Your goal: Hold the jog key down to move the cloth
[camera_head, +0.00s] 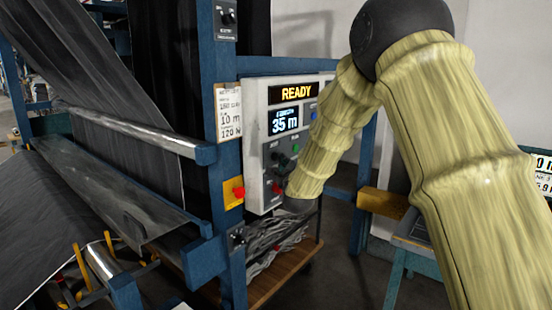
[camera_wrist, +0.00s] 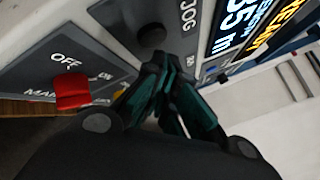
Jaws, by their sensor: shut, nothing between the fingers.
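The control panel (camera_head: 256,105) is a pale box on the blue frame, with an orange READY display (camera_head: 296,93) and a screen reading 35 m (camera_head: 285,120). In the wrist view, the round black jog key (camera_wrist: 152,36) sits beside the word JOG. My gripper (camera_wrist: 163,62) is shut and empty, its dark green fingertips very close to the key; I cannot tell whether they touch it. In the head view my sleeved arm hides most of the gripper in front of the panel's lower right. The dark cloth (camera_head: 75,65) runs down over rollers at the left.
A red main switch (camera_wrist: 72,88) marked OFF lies left of my fingers in the wrist view. A red stop button on a yellow box (camera_head: 234,191) is on the blue post. A silver roller (camera_head: 140,133) crosses the left. A teal-legged table (camera_head: 408,245) stands at the right.

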